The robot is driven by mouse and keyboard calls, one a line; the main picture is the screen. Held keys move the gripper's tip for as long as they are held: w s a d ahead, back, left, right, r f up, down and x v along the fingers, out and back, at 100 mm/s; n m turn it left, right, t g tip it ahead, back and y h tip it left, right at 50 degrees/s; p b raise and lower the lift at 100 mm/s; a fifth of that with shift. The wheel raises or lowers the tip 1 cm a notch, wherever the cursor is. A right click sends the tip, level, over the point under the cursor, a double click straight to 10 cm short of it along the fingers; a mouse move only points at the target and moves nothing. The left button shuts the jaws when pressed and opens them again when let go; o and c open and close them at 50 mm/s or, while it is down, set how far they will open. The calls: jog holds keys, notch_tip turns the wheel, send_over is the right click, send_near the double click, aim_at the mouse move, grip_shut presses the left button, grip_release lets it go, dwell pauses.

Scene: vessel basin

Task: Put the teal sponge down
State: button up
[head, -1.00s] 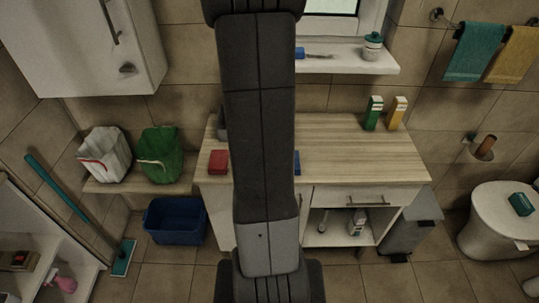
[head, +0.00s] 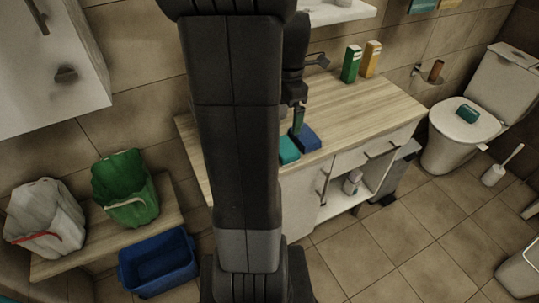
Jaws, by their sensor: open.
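A teal sponge (head: 288,150) lies on the wooden counter near its front edge, partly hidden by my arm. A blue sponge (head: 306,138) lies right beside it, to the right. My gripper (head: 298,128) is small and dark in the head view, pointing down just above or at the blue sponge. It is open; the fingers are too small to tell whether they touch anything.
The counter (head: 370,108) is bare to the right, with a green carton (head: 351,63) and a yellow carton (head: 371,59) at its back. A blue tub (head: 158,262) is on the floor.

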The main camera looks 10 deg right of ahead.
jog(key=f, duration=0.8)
jog(key=shift+s+d+f, duration=0.1)
jog(key=shift+s+d, duration=0.1)
jog(key=shift+d, duration=0.15)
jog(key=shift+w+a+f, duration=0.1)
jog(key=shift+f, duration=1.25)
jog(key=shift+a+f, duration=0.1)
jog(key=shift+f, duration=1.2)
jog(key=c, duration=0.9)
jog(key=shift+c, duration=0.3)
jog(key=shift+r, duration=0.15)
